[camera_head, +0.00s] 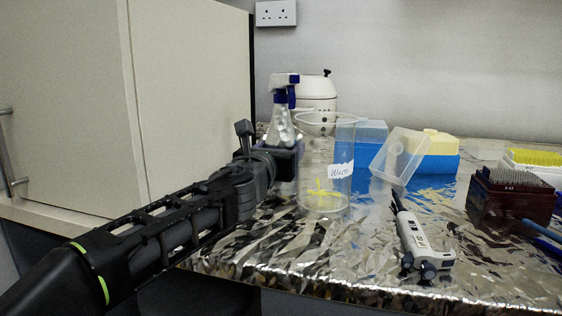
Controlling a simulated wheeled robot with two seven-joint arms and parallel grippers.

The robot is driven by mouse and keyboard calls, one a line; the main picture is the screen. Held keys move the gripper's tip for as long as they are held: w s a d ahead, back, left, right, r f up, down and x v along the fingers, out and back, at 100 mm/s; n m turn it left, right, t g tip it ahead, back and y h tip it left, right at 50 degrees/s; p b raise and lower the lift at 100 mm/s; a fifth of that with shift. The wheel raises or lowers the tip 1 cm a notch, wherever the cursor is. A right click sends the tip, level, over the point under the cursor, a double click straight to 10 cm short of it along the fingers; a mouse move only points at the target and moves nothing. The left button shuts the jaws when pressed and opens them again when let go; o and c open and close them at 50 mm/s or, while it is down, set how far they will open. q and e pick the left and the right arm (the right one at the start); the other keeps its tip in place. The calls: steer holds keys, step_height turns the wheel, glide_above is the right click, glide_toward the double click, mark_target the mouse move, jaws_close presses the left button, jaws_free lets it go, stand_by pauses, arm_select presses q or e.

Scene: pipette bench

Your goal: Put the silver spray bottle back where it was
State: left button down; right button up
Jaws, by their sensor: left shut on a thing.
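The silver spray bottle (281,128) has a blue and white trigger head and stands upright, left of the middle in the head view. My left gripper (286,150) is at the lower part of the bottle and is shut on it. The gripper and wrist hide the bottle's base, so I cannot tell whether it touches the bench. My right gripper is not in view.
A clear waste beaker (326,190) stands just right of the bottle. A white round device (316,90) is behind it. Blue boxes (371,135), a pipette (419,240) and a dark tip rack (509,197) stand rightward. A cabinet (190,90) borders the left.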

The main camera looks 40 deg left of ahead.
arm_select(q)
steer(key=c, duration=0.6)
jaws_free()
steer(key=shift+f, duration=0.1)
steer(key=shift+s, duration=0.15)
steer(key=p+v, duration=0.1)
steer(key=v, duration=0.4)
steer(key=p+v, duration=0.2)
steer(key=v, duration=0.3)
steer(key=shift+s+d+r, duration=0.15)
steer(key=shift+s+r, duration=0.1)
steer(key=shift+s, duration=0.1)
steer(key=shift+s+d+f, duration=0.2)
steer(key=shift+s+d, duration=0.05)
steer(key=shift+s, duration=0.25)
